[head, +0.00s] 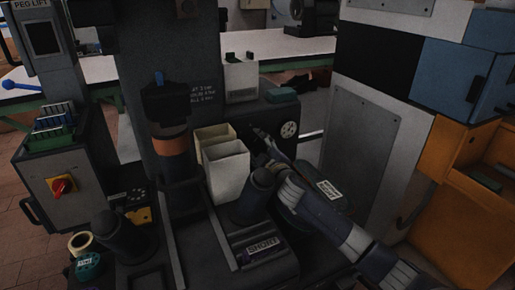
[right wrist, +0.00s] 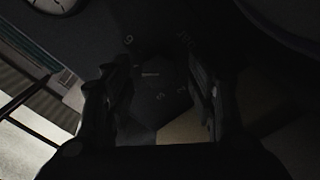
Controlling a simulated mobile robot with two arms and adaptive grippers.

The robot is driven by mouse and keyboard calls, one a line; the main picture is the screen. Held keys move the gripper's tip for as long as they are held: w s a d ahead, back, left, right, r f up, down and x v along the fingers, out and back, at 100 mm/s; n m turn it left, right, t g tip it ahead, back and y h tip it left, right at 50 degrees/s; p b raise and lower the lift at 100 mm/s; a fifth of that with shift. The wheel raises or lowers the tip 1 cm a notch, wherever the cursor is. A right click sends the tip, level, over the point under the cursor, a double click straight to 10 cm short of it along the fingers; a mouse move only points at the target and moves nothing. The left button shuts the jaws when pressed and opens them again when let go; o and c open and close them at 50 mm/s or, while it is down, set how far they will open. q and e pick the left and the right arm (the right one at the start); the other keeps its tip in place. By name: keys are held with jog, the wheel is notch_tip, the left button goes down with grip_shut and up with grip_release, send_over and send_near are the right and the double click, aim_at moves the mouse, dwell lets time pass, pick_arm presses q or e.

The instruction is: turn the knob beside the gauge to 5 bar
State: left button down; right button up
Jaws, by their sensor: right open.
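The gauge (head: 289,129) is a small white round dial on the dark press panel in the head view. Part of its dial (right wrist: 55,4) shows at the top left of the right wrist view; I cannot read its needle. My right gripper (head: 260,138) reaches to the panel just left of the gauge. In the right wrist view my right gripper (right wrist: 160,92) is open, its fingers at either side of the dark knob (right wrist: 158,78). Pale numerals show there, too dim to read surely. Contact between fingers and knob cannot be told. My left gripper is out of view.
Two cream bins (head: 227,168) stand just left of my right gripper. A grey cabinet (head: 365,150) stands at the right. A red switch (head: 62,187) sits far left.

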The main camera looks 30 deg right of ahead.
jog(key=s, duration=1.2)
jog(key=shift+a, duration=0.35)
